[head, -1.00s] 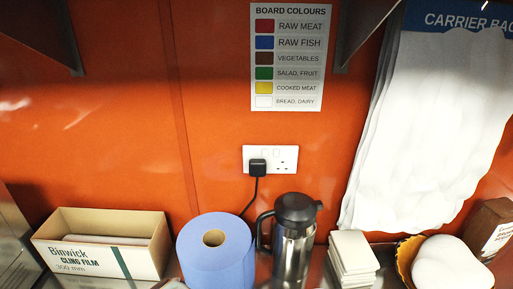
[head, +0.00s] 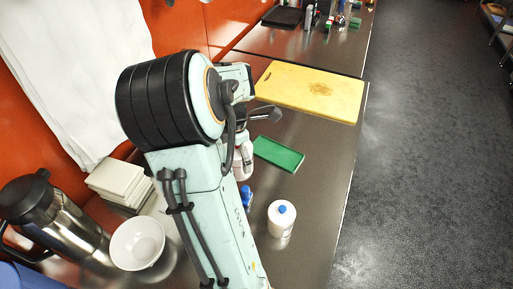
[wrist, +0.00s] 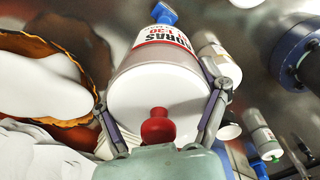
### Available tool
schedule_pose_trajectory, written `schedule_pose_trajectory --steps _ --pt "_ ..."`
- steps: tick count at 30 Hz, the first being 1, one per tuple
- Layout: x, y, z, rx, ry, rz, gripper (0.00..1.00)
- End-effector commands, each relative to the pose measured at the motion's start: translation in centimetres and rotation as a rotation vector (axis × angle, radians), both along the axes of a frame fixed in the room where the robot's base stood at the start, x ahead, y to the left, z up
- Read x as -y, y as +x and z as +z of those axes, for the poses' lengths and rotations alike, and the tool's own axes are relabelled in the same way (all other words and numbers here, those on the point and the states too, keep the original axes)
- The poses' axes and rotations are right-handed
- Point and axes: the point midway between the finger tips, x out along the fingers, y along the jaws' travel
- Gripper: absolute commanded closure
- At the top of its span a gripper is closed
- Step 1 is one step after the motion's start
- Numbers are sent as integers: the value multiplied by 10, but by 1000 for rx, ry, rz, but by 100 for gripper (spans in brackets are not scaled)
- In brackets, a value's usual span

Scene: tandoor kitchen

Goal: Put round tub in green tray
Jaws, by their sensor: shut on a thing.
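A white round tub (wrist: 150,88) with a red-lettered label sits between the two fingers of my gripper (wrist: 160,100) in the wrist view. The fingers are shut on its sides. A red knob (wrist: 158,127) shows in front of the tub, close to the palm; I cannot tell what it belongs to. In the head view, my arm hides most of the gripper; a dark finger part (head: 265,114) shows, with a whitish container (head: 244,162) just below it. The green tray (head: 278,154) lies on the steel counter just right of that container, and looks empty.
A white bottle with a blue cap (head: 282,216) stands in front of the tray, and a blue-topped item (head: 246,196) is partly behind my arm. A yellow board (head: 310,90) lies beyond the tray. A white bowl (head: 137,243) and steel jug (head: 50,222) are left.

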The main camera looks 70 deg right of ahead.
Motion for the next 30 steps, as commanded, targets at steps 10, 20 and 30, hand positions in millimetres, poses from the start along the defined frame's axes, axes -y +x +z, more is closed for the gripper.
schedule_pose_trajectory --steps 10,20,30 --pt "40 -91 -5 0 -1 -286 66" --pt "117 -78 -41 -2 1 -294 66" --pt "166 -64 -94 0 0 -292 66"
